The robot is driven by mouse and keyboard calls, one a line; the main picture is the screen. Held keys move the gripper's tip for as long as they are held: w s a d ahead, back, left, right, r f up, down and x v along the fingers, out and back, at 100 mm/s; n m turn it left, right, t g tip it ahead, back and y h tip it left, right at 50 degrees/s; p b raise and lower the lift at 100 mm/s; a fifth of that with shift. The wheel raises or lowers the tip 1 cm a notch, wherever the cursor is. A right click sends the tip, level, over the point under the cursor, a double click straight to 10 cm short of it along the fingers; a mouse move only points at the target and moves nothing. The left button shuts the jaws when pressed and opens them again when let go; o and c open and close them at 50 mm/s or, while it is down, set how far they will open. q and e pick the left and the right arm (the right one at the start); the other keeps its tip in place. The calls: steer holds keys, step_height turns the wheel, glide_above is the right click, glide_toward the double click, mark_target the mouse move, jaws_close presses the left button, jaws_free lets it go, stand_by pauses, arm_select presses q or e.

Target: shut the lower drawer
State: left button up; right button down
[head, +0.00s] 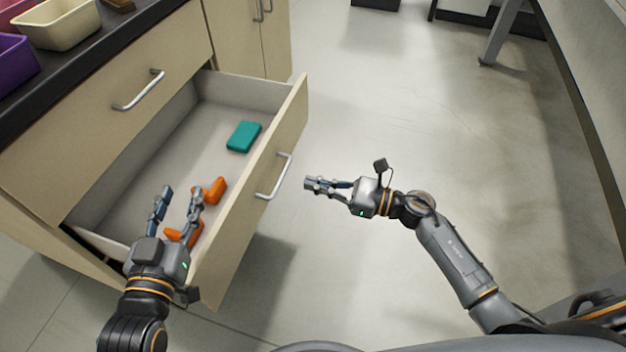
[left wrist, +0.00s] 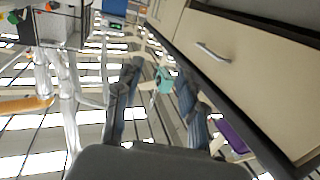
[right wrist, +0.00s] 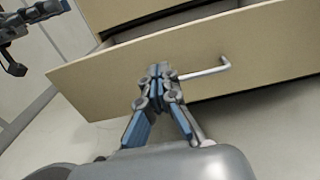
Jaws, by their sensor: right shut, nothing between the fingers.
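The lower drawer (head: 235,225) is pulled far out of the cabinet, its beige front panel facing right. Its metal handle (head: 274,178) is on that front. My right gripper (head: 308,185) is shut and empty, just right of the handle in the head view. In the right wrist view the shut fingertips (right wrist: 158,70) overlap the drawer front (right wrist: 95,75), beside the handle (right wrist: 205,70); I cannot tell whether they touch. My left gripper (head: 180,193) is open, above the near end of the drawer. In the left wrist view its fingers (left wrist: 160,75) are apart with nothing held.
A teal box (head: 244,136) and orange objects (head: 215,191) lie in the drawer. The upper drawer (head: 110,115) is shut. A cream bin (head: 62,25) and a purple bin (head: 14,65) stand on the dark countertop (head: 90,50). The floor right of the drawer is clear.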

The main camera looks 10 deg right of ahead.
mark_target(256, 169)
steer(key=b+x, duration=0.1)
steer(key=x, duration=0.9)
arm_select(q)
steer(key=shift+d+r+t+h, duration=0.2)
steer(key=shift+r+t, duration=0.45)
steer(key=shift+r, duration=0.45)
steer(key=shift+d+r+t+h, duration=0.2)
steer(key=shift+r+t, duration=0.45)
steer(key=shift+r, duration=0.4)
arm_select(e)
steer(key=shift+x, duration=0.8)
arm_select(q)
steer(key=shift+a, duration=0.1)
